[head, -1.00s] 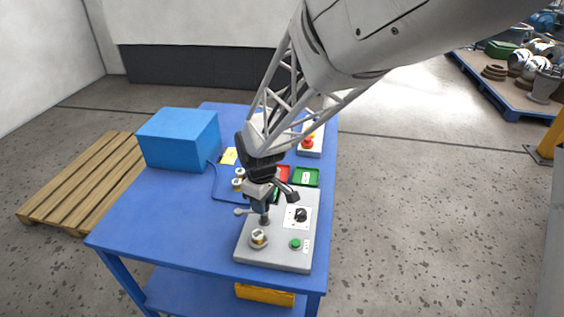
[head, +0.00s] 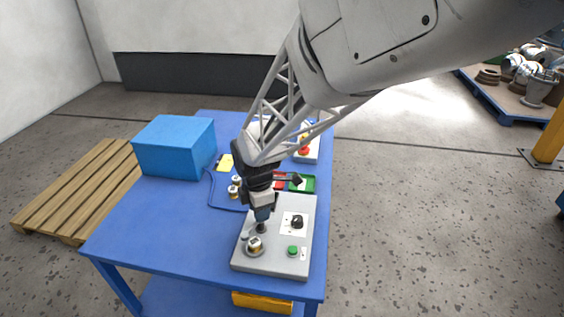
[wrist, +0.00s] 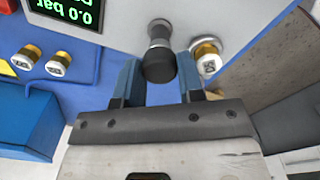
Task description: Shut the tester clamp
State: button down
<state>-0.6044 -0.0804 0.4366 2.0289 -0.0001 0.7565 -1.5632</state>
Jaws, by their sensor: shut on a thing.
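The tester (head: 276,262) is a grey box near the front right of the blue table. Its clamp has a dark handle (wrist: 158,66), which stands between my two blue fingers in the wrist view. My gripper (head: 262,214) is shut on this handle above the tester's left part. A small grey clamp arm end (head: 244,237) shows just beside the valve. The valve (head: 254,244), with a brass-coloured body and pale top, sits on the tester; it also shows in the wrist view (wrist: 207,54). I cannot tell whether the arm touches it.
A display (wrist: 75,12) reads 0.0 bar upside down. The tester has a black knob (head: 297,222) and a green button (head: 293,251). Two other valves (head: 234,187), a red and a green tray (head: 307,184) and a blue box (head: 174,147) lie behind.

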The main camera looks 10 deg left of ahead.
jog(key=shift+n, duration=2.3)
jog(key=c, duration=0.7)
grip_release()
jog(key=shift+c, duration=0.2)
jog(key=shift+r, duration=3.95)
